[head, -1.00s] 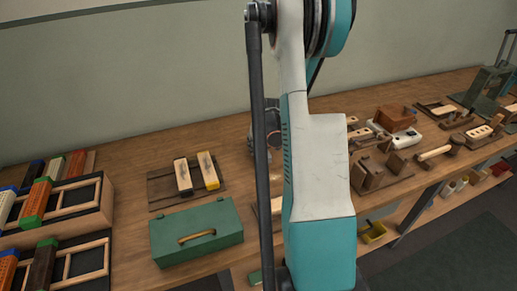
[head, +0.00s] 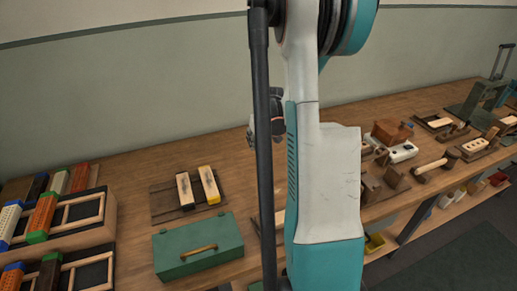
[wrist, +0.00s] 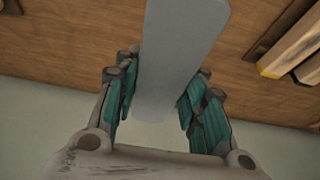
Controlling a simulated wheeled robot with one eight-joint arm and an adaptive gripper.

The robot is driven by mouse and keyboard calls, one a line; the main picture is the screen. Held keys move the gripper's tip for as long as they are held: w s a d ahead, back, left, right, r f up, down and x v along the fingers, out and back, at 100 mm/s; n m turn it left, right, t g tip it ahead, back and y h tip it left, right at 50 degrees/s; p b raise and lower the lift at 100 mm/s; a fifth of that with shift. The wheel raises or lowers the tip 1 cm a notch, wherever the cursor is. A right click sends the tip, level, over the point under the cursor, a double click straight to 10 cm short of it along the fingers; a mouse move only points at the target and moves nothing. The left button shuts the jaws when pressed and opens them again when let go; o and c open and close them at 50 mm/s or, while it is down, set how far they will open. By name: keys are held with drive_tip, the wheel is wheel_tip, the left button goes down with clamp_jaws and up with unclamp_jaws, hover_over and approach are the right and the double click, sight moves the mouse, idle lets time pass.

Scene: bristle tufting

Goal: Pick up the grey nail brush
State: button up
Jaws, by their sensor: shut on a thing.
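In the wrist view, the grey nail brush (wrist: 178,45) shows as a long, plain grey slab running from the top edge down between my fingers. My gripper (wrist: 160,98) has its teal-padded fingers on both sides of it and is shut on it. The wooden bench top (wrist: 75,45) lies beyond the brush in that view. In the head view my arm stands in front, and the brush and fingertips are hidden behind it. The brush's bristles cannot be made out.
A green box with a handle (head: 225,237) stands at the bench's front. Behind it, two wooden brush blocks (head: 209,185) lie on a dark board. Racks of coloured brushes (head: 45,215) stand at left. Wooden fixtures and a mallet (head: 431,166) crowd the right side.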

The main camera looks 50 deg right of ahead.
sight(258, 139)
wheel_tip(258, 139, up, 10)
drive_tip(key=p, duration=0.2)
drive_tip(key=shift+p, duration=0.3)
drive_tip(key=o, duration=0.7)
drive_tip(key=c, duration=0.3)
drive_tip(key=shift+a+f, duration=0.1)
drive_tip(key=shift+c, duration=0.2)
